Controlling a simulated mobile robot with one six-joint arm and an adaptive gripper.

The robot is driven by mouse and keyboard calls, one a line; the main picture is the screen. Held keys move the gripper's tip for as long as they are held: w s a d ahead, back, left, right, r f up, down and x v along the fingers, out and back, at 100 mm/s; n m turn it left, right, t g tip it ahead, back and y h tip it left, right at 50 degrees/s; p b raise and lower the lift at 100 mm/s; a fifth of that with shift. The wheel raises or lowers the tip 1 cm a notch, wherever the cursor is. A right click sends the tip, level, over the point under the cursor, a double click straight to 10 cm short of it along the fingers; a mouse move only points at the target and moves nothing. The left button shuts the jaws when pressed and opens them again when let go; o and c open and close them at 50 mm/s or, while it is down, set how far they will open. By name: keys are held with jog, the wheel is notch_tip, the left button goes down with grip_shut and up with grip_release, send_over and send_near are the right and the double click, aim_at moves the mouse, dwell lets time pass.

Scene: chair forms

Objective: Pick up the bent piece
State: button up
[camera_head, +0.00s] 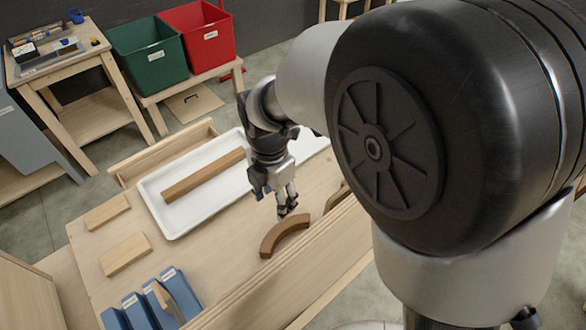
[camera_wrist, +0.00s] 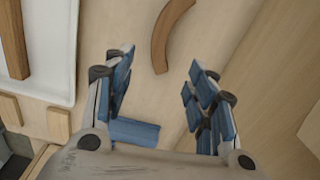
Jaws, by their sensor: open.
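The bent piece (camera_head: 284,236), a brown curved wooden arc, lies on the wooden table near its front board in the head view. It also shows at the top of the wrist view (camera_wrist: 166,38). My gripper (camera_head: 286,207) is open and empty, just behind the far end of the arc in the head view. In the wrist view the blue-padded fingers (camera_wrist: 158,84) are spread apart, and the arc's near end lies ahead of the gap between them. No finger visibly touches it, though the exact height above the table is hard to tell.
A white tray (camera_head: 172,226) holds a long straight brown bar (camera_head: 203,175). Two pale wooden blocks (camera_head: 126,254) lie left of it. A blue slotted holder (camera_head: 150,305) stands at the front left. A raised board (camera_head: 290,270) edges the table. Green and red bins (camera_head: 150,55) stand behind.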

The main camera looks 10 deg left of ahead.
jog(key=b, duration=0.3)
send_over(279, 229)
jog(key=f, duration=1)
jog(key=shift+s+a+f, duration=0.1)
jog(key=shift+s+f, duration=0.1)
jog(key=shift+f, duration=0.05)
jog(key=shift+w+f+b, duration=0.2)
jog(key=shift+f+b, duration=1.15)
jog(key=shift+f, duration=1.75)
jog(key=shift+c, duration=0.3)
jog(key=c, duration=1.1)
jog(key=shift+r, duration=0.15)
jog(key=shift+c, duration=0.2)
